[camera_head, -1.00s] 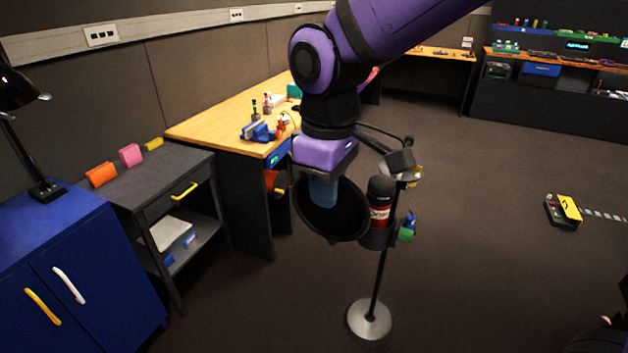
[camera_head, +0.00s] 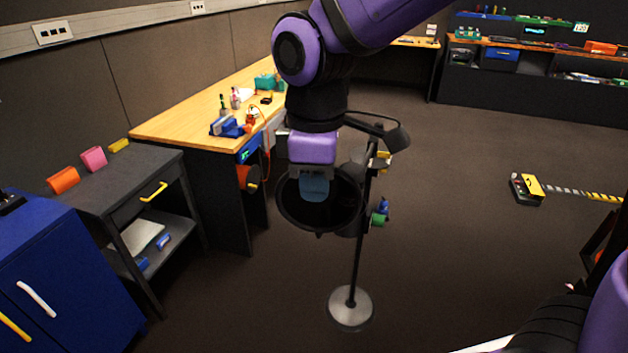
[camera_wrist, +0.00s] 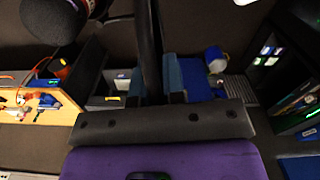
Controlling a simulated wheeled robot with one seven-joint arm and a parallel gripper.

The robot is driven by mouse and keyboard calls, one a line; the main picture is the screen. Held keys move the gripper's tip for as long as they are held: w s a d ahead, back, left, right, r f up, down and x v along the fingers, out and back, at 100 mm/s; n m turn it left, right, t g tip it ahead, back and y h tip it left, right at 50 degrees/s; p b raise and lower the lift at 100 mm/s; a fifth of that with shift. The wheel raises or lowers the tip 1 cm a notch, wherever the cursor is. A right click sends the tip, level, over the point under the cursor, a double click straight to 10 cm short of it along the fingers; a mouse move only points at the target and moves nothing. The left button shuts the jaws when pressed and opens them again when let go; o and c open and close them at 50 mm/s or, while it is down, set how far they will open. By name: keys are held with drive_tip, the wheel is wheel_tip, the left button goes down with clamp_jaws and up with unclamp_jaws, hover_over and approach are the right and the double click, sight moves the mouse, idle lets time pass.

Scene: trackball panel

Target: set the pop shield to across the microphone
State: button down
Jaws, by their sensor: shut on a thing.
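The pop shield (camera_head: 292,212) is a round dark disc with a black rim, on the microphone stand (camera_head: 356,255). My gripper (camera_head: 314,188), with blue fingertips, is shut on the shield near its upper middle as seen in the head view. In the wrist view my gripper (camera_wrist: 153,80) has a dark upright strip between its fingers, likely the shield edge-on. The microphone's dark round head (camera_wrist: 52,18) shows at the upper left of the wrist view, apart from the fingers.
The stand's round grey base (camera_head: 350,308) is on open floor. A wooden workbench (camera_head: 190,112) with small items is behind to the left. A dark side table (camera_head: 130,180) and blue cabinet (camera_head: 65,270) stand left. A yellow-black device (camera_head: 527,188) lies on the floor right.

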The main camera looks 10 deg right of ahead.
drive_tip(key=c, duration=1.2)
unclamp_jaws()
drive_tip(key=shift+r, duration=0.15)
wheel_tip(320, 180, up, 11)
drive_tip(key=shift+f, duration=0.2)
drive_tip(key=s+d+f+m+t, duration=0.1)
drive_tip(key=s+d+m+t, duration=0.1)
drive_tip(key=d+m, duration=0.5)
drive_tip(key=s+d+f+m+t, duration=0.1)
drive_tip(key=s+d+m+t, duration=0.2)
drive_tip(key=d, duration=1.2)
drive_tip(key=s+m, duration=0.2)
drive_tip(key=m, duration=0.2)
drive_tip(key=shift+s+d+f+m, duration=0.2)
drive_tip(key=shift+d+m, duration=0.05)
drive_tip(key=shift+m, duration=0.05)
